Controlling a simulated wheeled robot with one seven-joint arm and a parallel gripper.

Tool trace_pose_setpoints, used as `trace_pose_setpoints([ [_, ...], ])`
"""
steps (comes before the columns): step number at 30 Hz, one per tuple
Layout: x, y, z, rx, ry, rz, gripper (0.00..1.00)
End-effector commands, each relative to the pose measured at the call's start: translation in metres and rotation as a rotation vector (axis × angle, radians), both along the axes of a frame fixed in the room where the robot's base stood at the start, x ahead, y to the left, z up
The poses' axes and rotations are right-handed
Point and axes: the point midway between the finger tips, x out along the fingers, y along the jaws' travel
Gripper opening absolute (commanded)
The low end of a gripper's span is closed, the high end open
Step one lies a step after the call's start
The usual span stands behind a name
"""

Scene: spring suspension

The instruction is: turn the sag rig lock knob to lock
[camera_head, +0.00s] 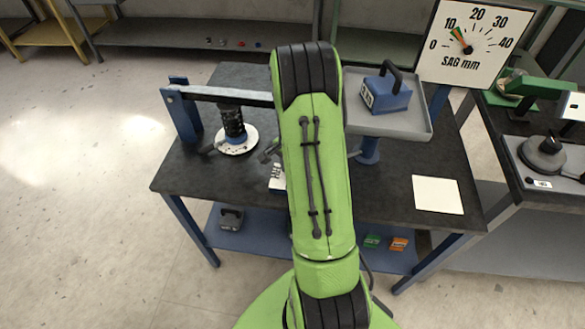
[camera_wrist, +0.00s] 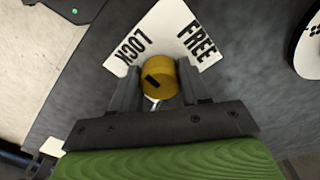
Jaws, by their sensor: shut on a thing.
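The lock knob (camera_wrist: 160,70) is a yellow-brown cylinder with a short black mark, seen in the wrist view. It stands in front of a white label plate (camera_wrist: 172,24) with LOCK on the left arm and FREE on the right. My gripper (camera_wrist: 158,88) has one dark finger on each side of the knob and is shut on it. I cannot tell which word the mark points to. In the head view my green arm hides the knob; a piece of the white label (camera_head: 277,177) shows beside it.
The rig's lever (camera_head: 225,95) runs above a black spring (camera_head: 233,123) on the dark table (camera_head: 390,180). A blue weight (camera_head: 387,95) sits on a grey tray (camera_head: 415,123). The sag dial (camera_head: 465,42) needle points near 10. A white card (camera_head: 437,195) lies at front right.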

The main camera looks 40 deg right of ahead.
Motion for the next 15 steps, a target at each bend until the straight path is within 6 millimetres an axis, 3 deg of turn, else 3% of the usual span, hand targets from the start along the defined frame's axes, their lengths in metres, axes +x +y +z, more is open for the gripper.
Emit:
trace_pose_setpoints([
  [5,0.0016,-0.0007,0.0014,-0.003,-0.005,0.001,0.15],
  [6,0.0016,-0.0007,0.0014,-0.003,-0.005,0.001,0.47],
  [10,0.0012,-0.0005,0.0011,-0.003,-0.004,0.001,0.67],
  [15,0.0007,-0.0002,0.0006,-0.001,-0.002,0.0,0.69],
])
